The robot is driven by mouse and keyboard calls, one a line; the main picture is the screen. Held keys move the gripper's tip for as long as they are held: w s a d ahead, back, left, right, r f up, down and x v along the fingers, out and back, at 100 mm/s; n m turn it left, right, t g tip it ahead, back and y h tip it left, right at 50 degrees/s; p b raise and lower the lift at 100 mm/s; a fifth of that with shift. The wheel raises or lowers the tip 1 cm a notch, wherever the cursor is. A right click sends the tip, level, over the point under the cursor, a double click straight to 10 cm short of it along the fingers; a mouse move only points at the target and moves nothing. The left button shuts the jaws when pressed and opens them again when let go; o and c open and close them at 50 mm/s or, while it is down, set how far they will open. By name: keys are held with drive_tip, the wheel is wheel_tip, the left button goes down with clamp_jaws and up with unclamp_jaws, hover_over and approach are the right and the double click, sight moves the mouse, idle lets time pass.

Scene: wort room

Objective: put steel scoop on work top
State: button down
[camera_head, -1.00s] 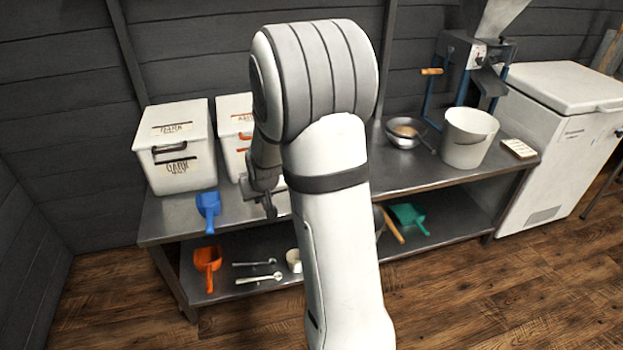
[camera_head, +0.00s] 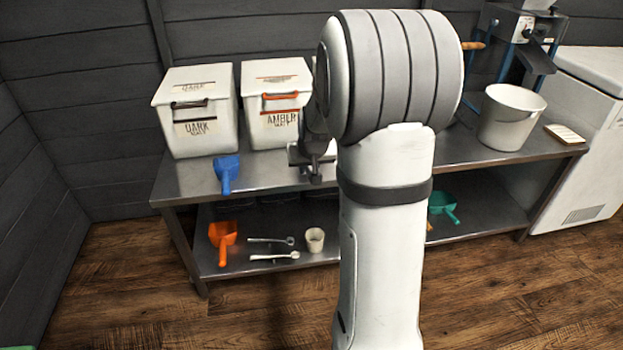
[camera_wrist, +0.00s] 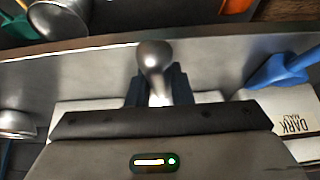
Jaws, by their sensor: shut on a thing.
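In the wrist view my gripper (camera_wrist: 158,92) is shut on the steel scoop (camera_wrist: 153,57), whose shiny rounded end sticks out beyond the fingers. The rest of the scoop is hidden by the gripper. The grey steel work top (camera_wrist: 100,75) lies beneath it. In the head view my gripper (camera_head: 316,172) is low over the front part of the work top (camera_head: 265,173), right of the blue scoop. The held scoop is too small to make out there, and I cannot tell whether it touches the top.
A blue scoop (camera_head: 227,172), a dark malt bin (camera_head: 198,110) and an amber malt bin (camera_head: 275,100) stand on the left half. A white bucket (camera_head: 510,117) stands at right. The lower shelf holds an orange scoop (camera_head: 222,236), a cup (camera_head: 315,240) and a green scoop (camera_head: 441,205).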

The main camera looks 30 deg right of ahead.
drive_tip(key=shift+f+b, duration=0.55)
drive_tip(key=shift+f, duration=1.3)
drive_tip(key=shift+f, duration=0.25)
drive_tip(key=c, duration=1.3)
unclamp_jaws()
drive_tip(key=shift+r, duration=0.1)
